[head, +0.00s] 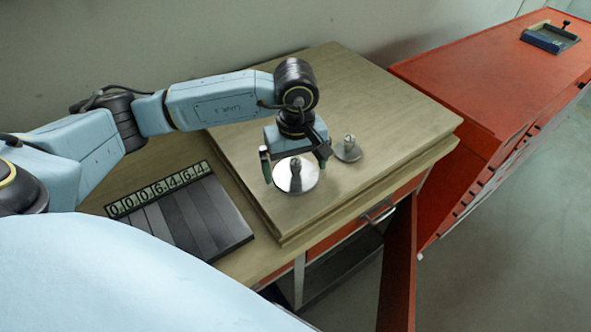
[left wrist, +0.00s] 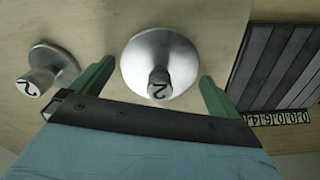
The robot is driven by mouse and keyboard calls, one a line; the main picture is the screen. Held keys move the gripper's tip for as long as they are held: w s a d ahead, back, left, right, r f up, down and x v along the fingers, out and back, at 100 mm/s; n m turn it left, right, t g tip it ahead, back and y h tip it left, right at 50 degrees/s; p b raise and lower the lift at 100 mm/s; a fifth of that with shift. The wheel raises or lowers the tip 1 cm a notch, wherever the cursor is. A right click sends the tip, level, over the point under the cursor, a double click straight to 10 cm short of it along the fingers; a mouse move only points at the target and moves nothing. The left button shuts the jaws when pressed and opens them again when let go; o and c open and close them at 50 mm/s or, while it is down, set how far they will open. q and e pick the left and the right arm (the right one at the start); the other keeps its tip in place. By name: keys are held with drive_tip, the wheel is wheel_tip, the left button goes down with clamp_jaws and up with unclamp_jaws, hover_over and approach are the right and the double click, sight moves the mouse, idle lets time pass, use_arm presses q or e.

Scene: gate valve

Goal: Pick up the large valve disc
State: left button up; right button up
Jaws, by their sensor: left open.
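The large valve disc (head: 297,175) is a round, shiny metal plate with an upright knob. It lies on the raised wooden board (head: 400,125). In the left wrist view the large disc (left wrist: 178,50) shows a knob marked 2. My left gripper (head: 297,168) is open, with one green finger on each side of the disc. In the wrist view the fingers (left wrist: 155,82) stand apart around the near part of the disc, and a gap shows on the right. Whether the left finger touches the rim I cannot tell. My right gripper is not in view.
A smaller disc with a knob (head: 348,149) stands close to the right of my gripper. A dark slatted tray (head: 190,215) with number tiles lies left of the board. A red cabinet (head: 480,75) stands at the right, with a small blue tray (head: 550,38) on it.

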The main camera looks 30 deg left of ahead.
use_arm(q)
drive_tip(key=shift+f, duration=0.1)
drive_tip(key=c, duration=0.5)
drive_tip(key=shift+c, duration=1)
drive_tip(key=shift+w+r, duration=0.1)
drive_tip(key=shift+r, duration=0.1)
